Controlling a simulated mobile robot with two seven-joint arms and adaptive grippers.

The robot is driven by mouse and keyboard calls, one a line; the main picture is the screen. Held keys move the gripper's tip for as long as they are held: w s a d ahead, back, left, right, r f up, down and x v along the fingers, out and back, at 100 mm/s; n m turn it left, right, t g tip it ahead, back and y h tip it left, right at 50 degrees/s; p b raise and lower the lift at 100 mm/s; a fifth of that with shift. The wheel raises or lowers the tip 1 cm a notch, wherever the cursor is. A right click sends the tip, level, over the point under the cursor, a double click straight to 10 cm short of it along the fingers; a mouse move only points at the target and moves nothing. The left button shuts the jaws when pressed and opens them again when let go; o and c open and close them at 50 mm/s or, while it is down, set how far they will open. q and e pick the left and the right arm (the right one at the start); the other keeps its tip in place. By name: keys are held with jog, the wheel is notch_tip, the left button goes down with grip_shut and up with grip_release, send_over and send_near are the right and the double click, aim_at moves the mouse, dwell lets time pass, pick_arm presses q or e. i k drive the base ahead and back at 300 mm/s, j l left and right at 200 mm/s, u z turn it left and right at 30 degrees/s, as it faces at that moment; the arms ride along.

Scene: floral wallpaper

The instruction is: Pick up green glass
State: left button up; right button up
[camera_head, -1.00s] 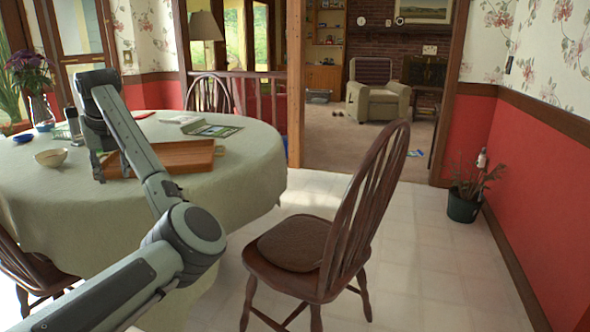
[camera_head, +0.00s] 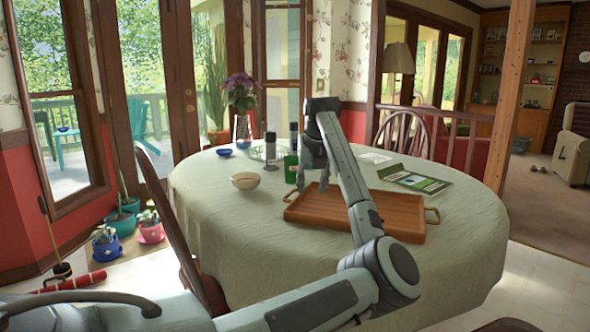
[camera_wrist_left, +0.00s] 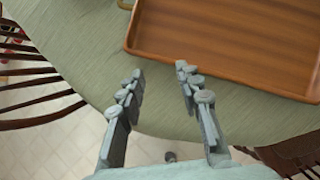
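A small green glass-like object with a pale label-like patch (camera_head: 291,168) stands upright on the round table, just left of my left gripper in the head view. My left gripper (camera_head: 312,190) points down by the left end of a wooden tray (camera_head: 390,222). In the left wrist view its two fingers (camera_wrist_left: 159,72) are apart with nothing between them, over the tablecloth beside the tray (camera_wrist_left: 215,84). The green object does not show in the wrist view. My right gripper is in neither view.
A cream bowl (camera_head: 246,181), a dark cylinder (camera_head: 270,150), a blue bowl (camera_head: 224,153) and a flower vase (camera_head: 242,128) stand on the table. A booklet (camera_head: 415,180) lies behind the tray. A wooden chair (camera_head: 178,222) stands at the left edge.

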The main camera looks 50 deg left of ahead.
aim_at(290, 162)
jog(key=i+j, duration=0.2)
jog(key=j, duration=0.2)
jog(key=i+j, duration=0.15)
jog(key=j, duration=0.2)
jog(key=i+j, duration=0.2)
jog(key=j, duration=0.2)
jog(key=i+j, duration=0.15)
jog(key=j, duration=0.25)
